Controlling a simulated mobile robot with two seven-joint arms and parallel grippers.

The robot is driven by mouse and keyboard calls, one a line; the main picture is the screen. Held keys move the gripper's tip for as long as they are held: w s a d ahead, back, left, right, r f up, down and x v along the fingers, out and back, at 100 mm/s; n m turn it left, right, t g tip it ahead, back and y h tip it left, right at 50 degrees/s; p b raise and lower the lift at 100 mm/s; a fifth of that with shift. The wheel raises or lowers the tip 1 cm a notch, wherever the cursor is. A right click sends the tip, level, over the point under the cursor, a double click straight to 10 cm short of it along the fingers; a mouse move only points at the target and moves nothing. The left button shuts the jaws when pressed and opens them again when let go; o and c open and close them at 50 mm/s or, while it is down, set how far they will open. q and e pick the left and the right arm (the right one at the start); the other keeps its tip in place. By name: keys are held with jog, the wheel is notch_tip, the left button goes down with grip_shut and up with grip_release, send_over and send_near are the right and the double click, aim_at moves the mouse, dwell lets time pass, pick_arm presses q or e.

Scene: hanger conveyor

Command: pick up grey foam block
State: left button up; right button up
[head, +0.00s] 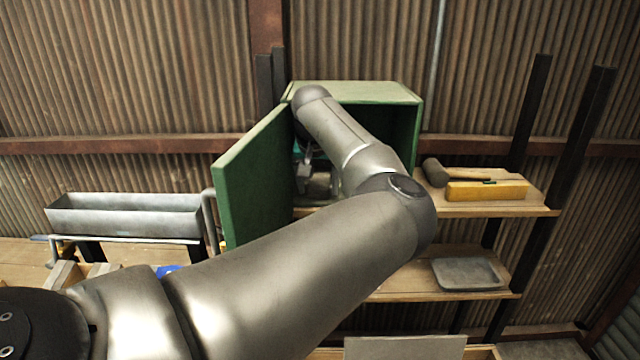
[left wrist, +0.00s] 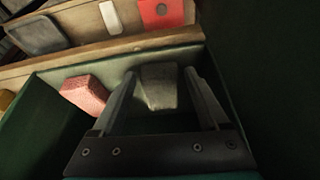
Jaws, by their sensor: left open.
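The grey foam block (left wrist: 158,87) lies inside the green cabinet, beyond and between the fingers of my left gripper (left wrist: 160,76) in the left wrist view. The gripper is open, with one finger on each side of the block; I cannot tell whether either touches it. In the head view my left arm reaches into the open cabinet (head: 370,90), and the gripper (head: 304,182) is partly hidden behind the arm and door. My right gripper is not in view.
A pink block (left wrist: 85,93) lies left of the grey one. The green door (head: 252,180) stands open left of my arm. A mallet (head: 450,173) and yellow block (head: 487,190) lie on the shelf at right. A grey tray (head: 467,273) is below.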

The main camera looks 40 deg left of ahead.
pick_arm(q)
jog(key=shift+w+a+f, duration=0.1)
jog(key=shift+f, duration=0.25)
jog(key=shift+c, duration=0.2)
jog(key=c, duration=1)
